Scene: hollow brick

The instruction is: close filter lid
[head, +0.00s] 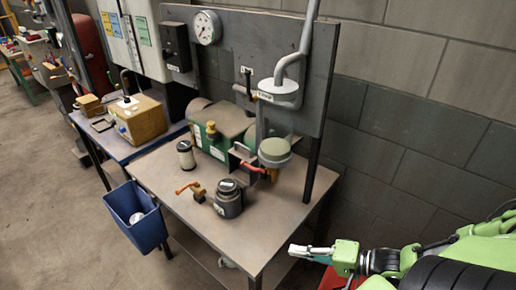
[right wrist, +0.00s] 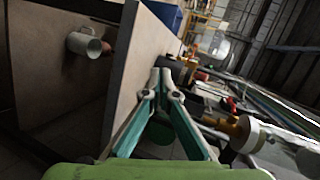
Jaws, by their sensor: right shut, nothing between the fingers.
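The filter assembly stands at the right of the workbench in the head view: a clear housing (head: 273,122) hangs under a pipe, above a grey-green round bowl or cap (head: 274,150). A dark round canister (head: 228,198) with a pale-labelled top stands nearer the front, beside an orange-handled valve (head: 191,188). I cannot tell which part is the filter lid. My right gripper (head: 294,249) is shut and empty, right of the bench's front corner and apart from these parts. Its fingertips meet in the right wrist view (right wrist: 165,76). My left gripper is out of view.
The bench top (head: 165,175) has clear room at its front left. A black-and-white cylinder (head: 185,155) stands there. A blue bin (head: 137,216) hangs at the left edge. A mug (right wrist: 86,44) shows in the right wrist view. A dark back panel (head: 225,65) rises behind.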

